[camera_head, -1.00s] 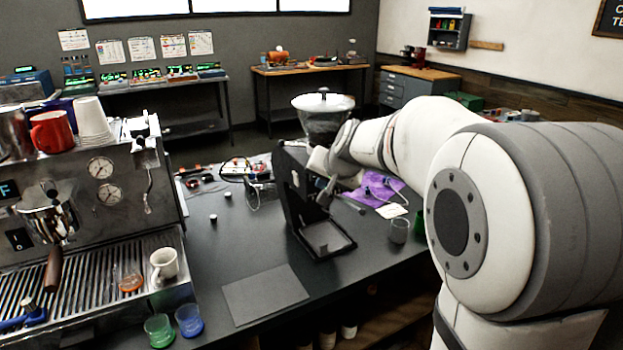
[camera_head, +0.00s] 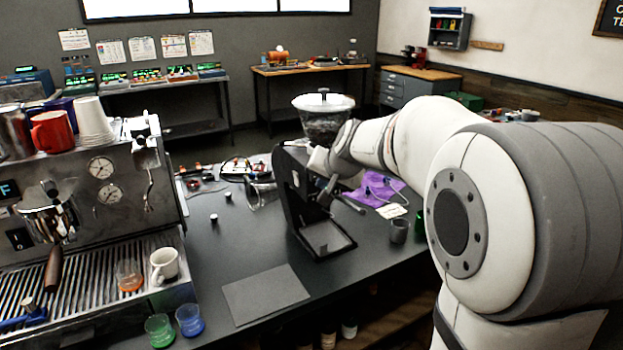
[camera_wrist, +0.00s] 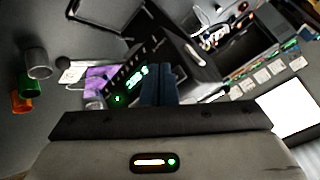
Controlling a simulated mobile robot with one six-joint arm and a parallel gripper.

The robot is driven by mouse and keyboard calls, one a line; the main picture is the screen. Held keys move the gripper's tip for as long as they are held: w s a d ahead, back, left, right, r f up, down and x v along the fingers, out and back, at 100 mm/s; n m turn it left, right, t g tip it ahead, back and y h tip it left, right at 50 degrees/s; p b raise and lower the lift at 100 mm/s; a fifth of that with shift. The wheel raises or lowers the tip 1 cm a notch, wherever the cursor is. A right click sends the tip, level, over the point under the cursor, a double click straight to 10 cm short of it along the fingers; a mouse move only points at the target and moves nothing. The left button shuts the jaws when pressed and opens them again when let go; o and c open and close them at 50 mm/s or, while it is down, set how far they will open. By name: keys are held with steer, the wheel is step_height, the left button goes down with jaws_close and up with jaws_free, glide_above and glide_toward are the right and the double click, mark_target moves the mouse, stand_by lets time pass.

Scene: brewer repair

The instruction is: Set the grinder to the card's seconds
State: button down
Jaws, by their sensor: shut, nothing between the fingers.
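The black grinder (camera_head: 290,196) stands on the dark counter, with its clear bean hopper (camera_head: 324,124) under a white lid. In the wrist view the grinder's panel (camera_wrist: 112,82) carries glowing green digits, too blurred to read. My gripper (camera_wrist: 158,72) is shut and empty, its dark fingers pointing at the panel beside the digits. I cannot tell whether the fingertips touch it. In the head view my wrist is at the grinder's right side and the fingertips are hard to make out. A small pale card (camera_head: 391,211) lies on the counter right of the grinder, its writing unreadable.
A purple cloth (camera_head: 378,190) and a grey cup (camera_head: 398,231) are right of the grinder. The espresso machine (camera_head: 90,190) fills the left. Green (camera_head: 159,331) and blue (camera_head: 190,320) cups stand in front. A dark flat mat (camera_head: 265,294) lies bare on the counter.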

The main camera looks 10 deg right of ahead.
steer(key=shift+w, duration=0.1)
steer(key=shift+w+a, duration=0.15)
steer(key=shift+w, duration=0.3)
steer(key=shift+w+a, duration=0.1)
steer(key=shift+w, duration=0.2)
stand_by(0.6)
steer(key=shift+s, duration=0.1)
steer(key=shift+s+d+b, duration=0.25)
steer(key=shift+s+b, duration=0.15)
steer(key=shift+s, duration=0.25)
steer(key=s+b, duration=0.1)
steer(key=s+d+b, duration=0.1)
steer(key=s, duration=0.2)
steer(key=shift+s+d+b, duration=0.3)
steer(key=shift+s+b, duration=0.1)
